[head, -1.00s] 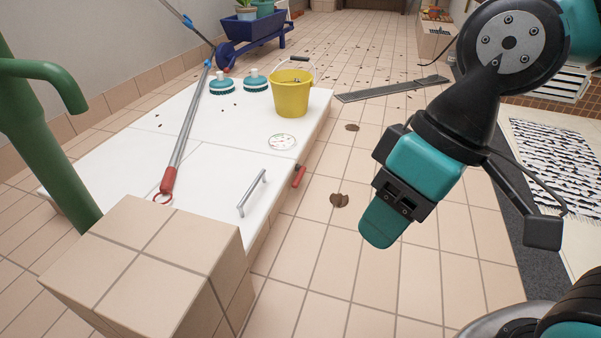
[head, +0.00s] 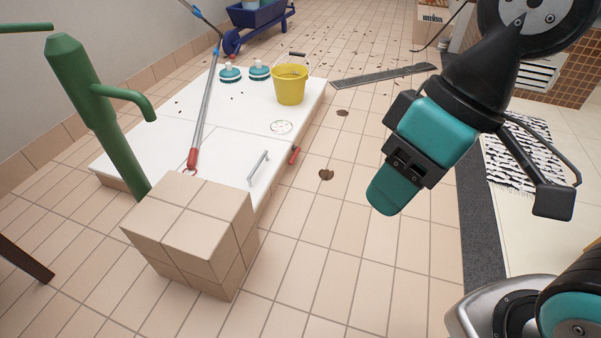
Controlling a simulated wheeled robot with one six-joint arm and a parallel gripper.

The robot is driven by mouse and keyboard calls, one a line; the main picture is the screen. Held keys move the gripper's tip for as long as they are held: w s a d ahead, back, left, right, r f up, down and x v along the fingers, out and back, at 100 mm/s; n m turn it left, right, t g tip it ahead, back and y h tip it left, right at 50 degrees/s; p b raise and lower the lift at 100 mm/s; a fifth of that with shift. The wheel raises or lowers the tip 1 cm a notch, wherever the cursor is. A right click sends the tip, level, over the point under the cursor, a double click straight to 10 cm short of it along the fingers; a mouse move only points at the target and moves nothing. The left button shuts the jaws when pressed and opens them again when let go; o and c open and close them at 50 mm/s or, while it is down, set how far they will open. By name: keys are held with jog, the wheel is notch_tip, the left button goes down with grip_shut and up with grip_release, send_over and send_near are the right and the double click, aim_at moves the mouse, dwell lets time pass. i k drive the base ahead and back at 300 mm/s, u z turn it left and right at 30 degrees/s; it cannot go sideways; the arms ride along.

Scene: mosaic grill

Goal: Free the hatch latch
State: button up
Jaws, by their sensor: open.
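A low white hatch (head: 222,158) lies on the tiled floor at centre left, with a silver bar handle (head: 258,169) on its near panel. A small red latch handle (head: 294,155) sticks out at the hatch's right edge. A long grey pole with a red end (head: 193,158) lies across the hatch top, its red end near the front left. My gripper (head: 385,197) is open and empty, in the air to the right of the hatch and apart from the red latch. Its teal fingers point down and left, and they overlap in this view.
A yellow bucket (head: 290,86), two teal brushes (head: 259,70) and a round disc (head: 281,126) sit on the hatch. A tiled block (head: 190,232) with a green pump (head: 100,115) stands in front. A floor grate (head: 384,75) lies behind. Open tiles lie right of the hatch.

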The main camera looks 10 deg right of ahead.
aim_at(295, 156)
jog(key=z, duration=0.3)
jog(key=i, duration=1.25)
jog(key=u, duration=0.55)
